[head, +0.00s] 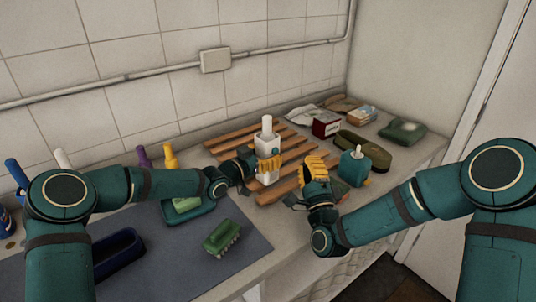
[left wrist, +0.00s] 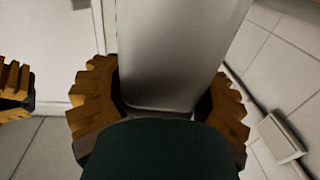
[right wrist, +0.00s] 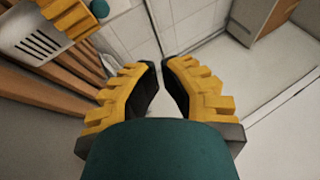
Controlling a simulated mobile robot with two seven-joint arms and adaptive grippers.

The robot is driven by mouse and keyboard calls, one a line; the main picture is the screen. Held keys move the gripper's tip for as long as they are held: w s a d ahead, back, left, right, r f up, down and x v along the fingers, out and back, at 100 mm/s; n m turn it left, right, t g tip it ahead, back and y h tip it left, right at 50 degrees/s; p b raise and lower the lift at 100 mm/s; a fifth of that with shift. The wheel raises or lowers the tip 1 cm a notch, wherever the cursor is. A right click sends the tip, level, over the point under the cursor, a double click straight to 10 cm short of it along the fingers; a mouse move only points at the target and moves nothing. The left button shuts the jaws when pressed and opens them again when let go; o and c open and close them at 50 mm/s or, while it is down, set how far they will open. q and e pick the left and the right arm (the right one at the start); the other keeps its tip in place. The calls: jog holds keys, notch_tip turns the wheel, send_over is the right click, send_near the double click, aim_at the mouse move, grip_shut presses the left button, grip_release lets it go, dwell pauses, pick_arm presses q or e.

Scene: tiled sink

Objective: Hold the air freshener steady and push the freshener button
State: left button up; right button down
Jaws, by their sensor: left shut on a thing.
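The white air freshener (head: 267,147) stands upright at the wooden slatted rack, with a white cylindrical top above it. My left gripper (head: 268,165) is shut around its body; the left wrist view shows the pale body (left wrist: 170,60) between both yellow fingers. In the right wrist view, the air freshener's slotted white side (right wrist: 38,42) and a round teal button (right wrist: 99,8) show at the top left. My right gripper (head: 314,168) is to the right of the air freshener, apart from it. Its fingertips (right wrist: 161,65) nearly meet with nothing between them.
The wooden rack (head: 228,143) lies under and around the air freshener. A teal bottle (head: 355,165) stands close to the right of my right gripper. A dark red box (head: 326,125) is behind. A green brush (head: 221,237) lies on the grey mat (head: 190,262) at front left.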

aim_at(281, 138)
pick_arm(q)
jog(key=shift+f, duration=0.3)
pick_arm(e)
jog(key=w+a, duration=0.5)
jog(key=w, duration=0.1)
jog(key=shift+a, duration=0.15)
pick_arm(q)
jog(key=shift+s, duration=0.1)
dwell(1.1)
pick_arm(e)
jog(key=shift+w+a, duration=0.25)
jog(key=shift+w, duration=0.1)
jog(key=shift+a, duration=0.1)
jog(key=shift+s, duration=0.1)
dwell(0.4)
jog(key=shift+s+d, duration=0.25)
jog(key=shift+d, duration=0.15)
jog(key=s+d, duration=0.3)
jog(key=s, duration=0.1)
jog(key=shift+s+d, duration=0.25)
jog(key=shift+d, duration=0.15)
